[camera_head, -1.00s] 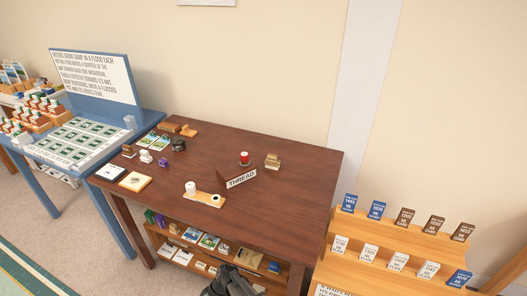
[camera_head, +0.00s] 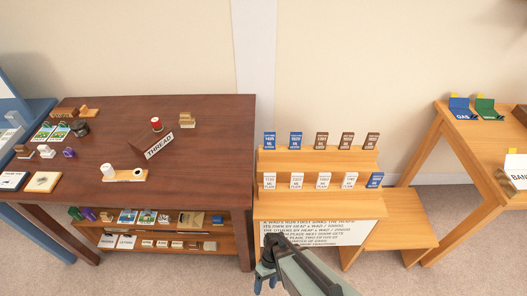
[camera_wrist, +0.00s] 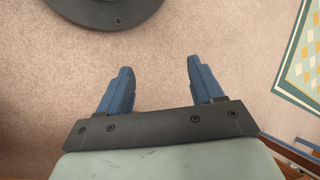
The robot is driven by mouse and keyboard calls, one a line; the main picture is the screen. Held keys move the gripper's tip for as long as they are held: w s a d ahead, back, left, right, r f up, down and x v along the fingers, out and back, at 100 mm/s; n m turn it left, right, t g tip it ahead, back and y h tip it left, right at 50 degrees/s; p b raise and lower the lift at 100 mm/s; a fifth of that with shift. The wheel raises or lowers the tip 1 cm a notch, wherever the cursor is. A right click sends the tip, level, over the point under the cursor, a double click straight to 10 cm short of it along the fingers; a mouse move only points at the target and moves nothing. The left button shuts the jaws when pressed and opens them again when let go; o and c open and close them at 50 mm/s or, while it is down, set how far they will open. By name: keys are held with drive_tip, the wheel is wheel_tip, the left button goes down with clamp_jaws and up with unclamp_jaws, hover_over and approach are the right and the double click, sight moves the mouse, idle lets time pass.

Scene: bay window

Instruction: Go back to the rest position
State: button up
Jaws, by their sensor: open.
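My gripper (camera_wrist: 157,88) shows in the wrist view with its two blue fingers apart and nothing between them. It hangs over bare beige carpet. In the head view my gripper (camera_head: 265,278) is low in the middle, in front of the stepped wooden card stand (camera_head: 330,205). It is apart from the stand as far as I can tell, and part of it is hidden by my own arm.
A dark wooden table (camera_head: 205,135) with a THREAD sign (camera_head: 159,145) and small items stands left. Another wooden table (camera_head: 470,140) stands right, with a low wooden bench (camera_head: 405,225) beside it. A patterned rug (camera_wrist: 302,65) lies right in the wrist view.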

drive_tip(key=s+d+r+m+h, duration=0.1)
drive_tip(key=s+d+m, duration=0.2)
drive_tip(key=d, duration=0.5)
drive_tip(key=s+d+r+m+h, duration=0.1)
drive_tip(key=s+d+m, duration=0.2)
drive_tip(key=d, duration=0.5)
drive_tip(key=shift+s+d+m, duration=0.3)
drive_tip(key=shift+s+m, duration=0.1)
drive_tip(key=shift+s, duration=0.35)
drive_tip(key=shift+c, duration=0.4)
